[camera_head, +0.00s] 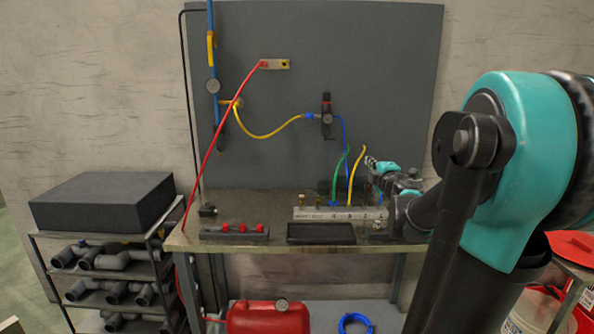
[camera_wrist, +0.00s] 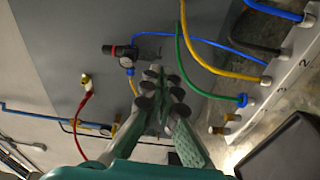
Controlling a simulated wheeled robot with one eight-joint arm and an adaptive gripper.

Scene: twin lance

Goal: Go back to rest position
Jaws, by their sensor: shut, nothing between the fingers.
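My gripper (camera_head: 371,162) is at the right part of the workbench in the head view, raised above the bench top near the hoses. In the wrist view my gripper (camera_wrist: 158,92) has its fingers together with nothing between them. My teal and black arm reaches in from the right of the head view and hides the right end of the bench. The workbench (camera_head: 270,247) stands against a grey panel (camera_head: 270,100).
A white numbered manifold (camera_head: 325,213) with green (camera_head: 341,175) and yellow (camera_head: 356,170) hoses stands close to my gripper. A black tray (camera_head: 321,233) and a rack with red parts (camera_head: 235,233) lie in front. A red hose (camera_head: 215,150) crosses the left side.

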